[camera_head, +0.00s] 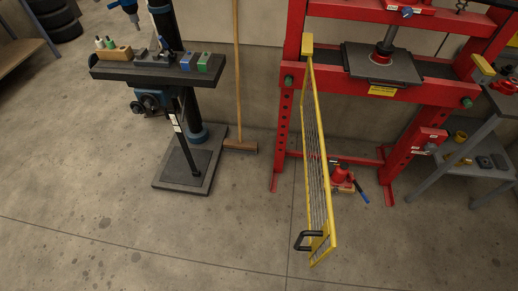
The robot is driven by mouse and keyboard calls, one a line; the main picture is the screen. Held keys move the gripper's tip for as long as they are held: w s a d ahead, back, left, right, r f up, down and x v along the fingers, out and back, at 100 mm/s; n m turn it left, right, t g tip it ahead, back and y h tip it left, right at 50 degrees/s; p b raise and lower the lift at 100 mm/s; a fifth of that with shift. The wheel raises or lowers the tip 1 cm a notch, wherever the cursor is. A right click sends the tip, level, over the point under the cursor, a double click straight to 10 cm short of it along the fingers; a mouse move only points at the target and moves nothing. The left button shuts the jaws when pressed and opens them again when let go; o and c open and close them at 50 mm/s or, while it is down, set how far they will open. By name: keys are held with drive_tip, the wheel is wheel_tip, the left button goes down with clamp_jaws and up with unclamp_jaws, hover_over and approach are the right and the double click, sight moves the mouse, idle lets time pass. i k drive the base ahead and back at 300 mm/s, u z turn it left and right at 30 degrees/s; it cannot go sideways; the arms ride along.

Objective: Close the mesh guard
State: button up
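The mesh guard (318,170) is a yellow-framed panel with grey mesh. It is hinged near the left upright of the red press (283,120) and swung open, standing out toward me nearly edge-on. A black handle (302,240) sits at its near, lower end. The press front is uncovered, showing the ram and the dark plate (382,64). A yellow block (483,64) is on the right upright, apart from the guard. My gripper is not in view.
A drill press with a dark table (160,68) and square base (188,168) stands left, beside a broom (239,148). A red jack (341,178) lies on the floor behind the guard. A grey side table (470,150) stands right. The foreground floor is clear.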

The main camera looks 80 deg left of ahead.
sight(321, 235)
drive_tip(key=k, duration=0.35)
drive_tip(key=u, duration=2.25)
drive_tip(key=i, duration=1)
drive_tip(key=z, duration=0.05)
drive_tip(key=k, duration=1.25)
drive_tip(key=u, duration=0.05)
